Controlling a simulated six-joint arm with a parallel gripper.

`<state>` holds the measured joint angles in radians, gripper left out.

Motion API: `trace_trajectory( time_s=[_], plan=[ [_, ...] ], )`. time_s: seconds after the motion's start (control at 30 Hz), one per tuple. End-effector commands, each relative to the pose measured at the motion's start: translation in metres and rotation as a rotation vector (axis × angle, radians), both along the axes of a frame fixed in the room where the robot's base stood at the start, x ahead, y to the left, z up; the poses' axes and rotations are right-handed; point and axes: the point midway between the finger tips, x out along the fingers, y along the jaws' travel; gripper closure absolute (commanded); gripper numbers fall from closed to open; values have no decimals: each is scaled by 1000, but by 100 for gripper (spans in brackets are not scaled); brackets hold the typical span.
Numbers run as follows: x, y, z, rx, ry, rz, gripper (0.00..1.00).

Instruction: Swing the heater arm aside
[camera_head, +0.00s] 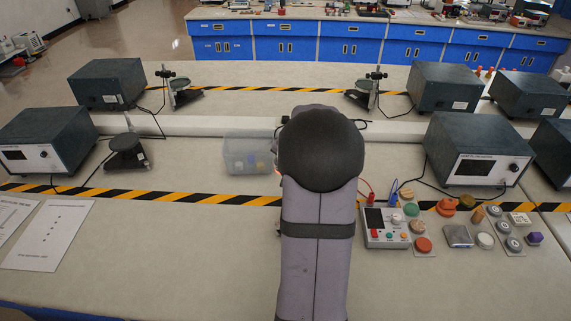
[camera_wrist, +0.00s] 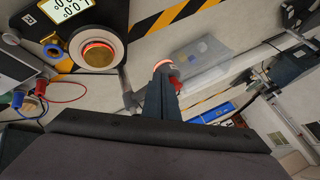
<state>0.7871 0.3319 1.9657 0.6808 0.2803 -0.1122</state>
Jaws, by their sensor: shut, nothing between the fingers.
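In the wrist view, my gripper (camera_wrist: 154,98) has its dark fingers together and empty, reaching over the bench from the dark grey wrist body. Just past the fingertips is a small white round part with a glowing red-orange face (camera_wrist: 165,66), with a red piece (camera_wrist: 175,83) beside the fingers; this may be the heater arm's end. I cannot tell whether the fingers touch it. To the left, a round brass disc inside a glowing red ring (camera_wrist: 97,50) sits beside a unit with a lit display (camera_wrist: 66,8).
A clear plastic box (camera_head: 247,154) stands left of my arm; it also shows in the wrist view (camera_wrist: 205,62). A control box (camera_head: 386,228) with red and blue leads is to the right, near loose coloured discs (camera_head: 446,207). Grey meters stand on both sides.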

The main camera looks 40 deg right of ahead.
Motion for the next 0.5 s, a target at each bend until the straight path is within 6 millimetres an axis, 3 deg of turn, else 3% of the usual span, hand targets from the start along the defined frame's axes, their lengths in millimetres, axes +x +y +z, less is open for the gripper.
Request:
trace_trajectory(
  time_s=[0.03,0.2,0.5],
  plan=[
    [-3,6,15,-4,-3,2,100],
    [-13,22,39,-4,-3,3,100],
    [-24,39,65,-1,-2,1,100]
  ],
)
